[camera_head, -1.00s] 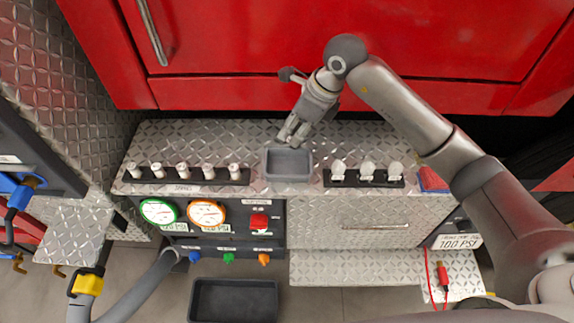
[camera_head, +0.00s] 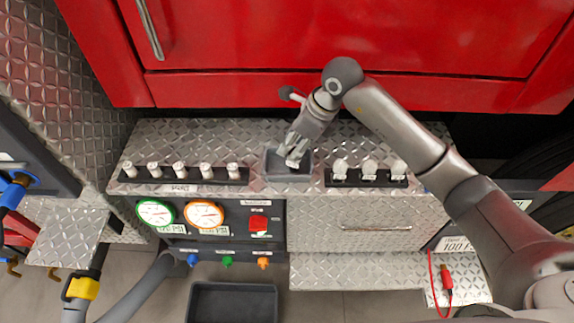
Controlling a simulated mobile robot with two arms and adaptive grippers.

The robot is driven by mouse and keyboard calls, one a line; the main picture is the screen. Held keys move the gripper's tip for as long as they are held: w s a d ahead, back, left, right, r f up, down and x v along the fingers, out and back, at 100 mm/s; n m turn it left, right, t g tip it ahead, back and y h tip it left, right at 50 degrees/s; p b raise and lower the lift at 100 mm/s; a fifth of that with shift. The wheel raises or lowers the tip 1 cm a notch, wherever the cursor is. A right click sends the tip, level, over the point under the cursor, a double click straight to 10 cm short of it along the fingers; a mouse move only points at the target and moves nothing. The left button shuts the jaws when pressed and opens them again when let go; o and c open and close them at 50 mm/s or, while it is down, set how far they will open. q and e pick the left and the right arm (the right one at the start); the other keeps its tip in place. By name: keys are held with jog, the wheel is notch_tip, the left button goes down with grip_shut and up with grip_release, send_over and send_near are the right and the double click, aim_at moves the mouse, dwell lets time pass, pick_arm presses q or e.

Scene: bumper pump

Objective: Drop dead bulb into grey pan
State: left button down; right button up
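The grey pan (camera_head: 289,182) is a small open tray on the diamond-plate ledge, between two black racks. My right gripper (camera_head: 293,158) points down into the pan from its back side, with the fingertips at or just inside the rim. A small pale thing (camera_head: 293,162) shows at the fingertips; it may be the dead bulb, but it is too small to be sure. I cannot tell whether the fingers are closed on it. The pan's floor is partly hidden by the gripper. My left gripper is not in view.
The right black rack (camera_head: 351,183) holds three white bulbs, close beside the pan. The left black rack (camera_head: 192,188) holds several slim white-topped pieces. Red panels (camera_head: 340,40) rise behind the ledge. A dark tub (camera_head: 233,287) stands on the floor in front.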

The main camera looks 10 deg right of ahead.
jog(key=shift+o, duration=1.2)
jog(key=v, duration=1.2)
jog(key=shift+a, duration=0.15)
